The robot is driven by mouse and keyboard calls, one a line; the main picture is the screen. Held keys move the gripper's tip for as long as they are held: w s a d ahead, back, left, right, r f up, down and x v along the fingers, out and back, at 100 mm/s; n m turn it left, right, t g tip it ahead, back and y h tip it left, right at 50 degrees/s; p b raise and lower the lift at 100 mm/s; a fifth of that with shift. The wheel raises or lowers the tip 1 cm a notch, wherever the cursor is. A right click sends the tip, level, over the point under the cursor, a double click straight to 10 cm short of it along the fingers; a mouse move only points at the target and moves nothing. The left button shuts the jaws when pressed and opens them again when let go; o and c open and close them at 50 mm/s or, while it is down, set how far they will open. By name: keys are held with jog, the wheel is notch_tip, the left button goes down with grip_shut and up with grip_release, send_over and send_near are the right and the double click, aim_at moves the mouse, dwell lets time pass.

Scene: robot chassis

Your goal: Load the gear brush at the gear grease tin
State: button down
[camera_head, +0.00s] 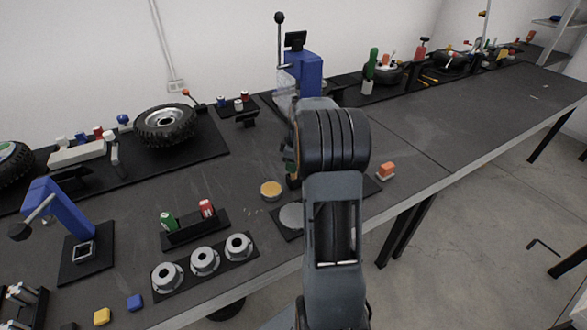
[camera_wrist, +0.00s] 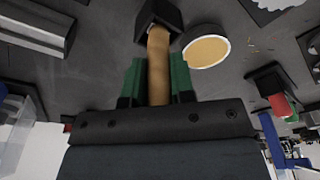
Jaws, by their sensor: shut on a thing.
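My gripper (camera_wrist: 157,82), with green fingers, is shut on the wooden handle of the gear brush (camera_wrist: 157,60) in the wrist view. The brush's dark block-shaped end (camera_wrist: 160,16) points away from the gripper, and its bristles cannot be made out. The gear grease tin (camera_wrist: 207,51), round and pale-rimmed with yellow-orange grease, is just right of the brush end there, with a gap between them in the picture. In the head view the tin (camera_head: 271,188) stands on the bench just left of my arm. My arm hides most of the gripper and the brush there.
A grey disc (camera_head: 291,215) on a dark plate lies in front of the tin. A rack with green and red cans (camera_head: 194,231) and several grey flanged parts (camera_head: 205,261) stand to the left. An orange block (camera_head: 387,169) is right of my arm.

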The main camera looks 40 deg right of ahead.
jog(key=shift+y, duration=0.3)
notch_tip(320, 180, up, 11)
jog(key=p, duration=0.2)
jog(key=shift+s+r+p, duration=0.15)
jog(key=shift+r+p, duration=0.05)
jog(key=shift+p, duration=0.2)
jog(key=a+f+t+y+p, duration=0.2)
jog(key=a+f, duration=0.4)
jog(key=f, duration=0.2)
jog(key=shift+s+t+y, duration=0.25)
jog(key=shift+t+y, duration=0.05)
jog(key=shift+s+f+b, duration=0.1)
jog(key=shift+f+b, duration=0.6)
jog(key=shift+b, duration=0.2)
dwell(2.8)
jog(key=shift+r, duration=0.1)
notch_tip(320, 180, up, 7)
jog(key=p, duration=0.3)
dwell(0.5)
dwell(0.6)
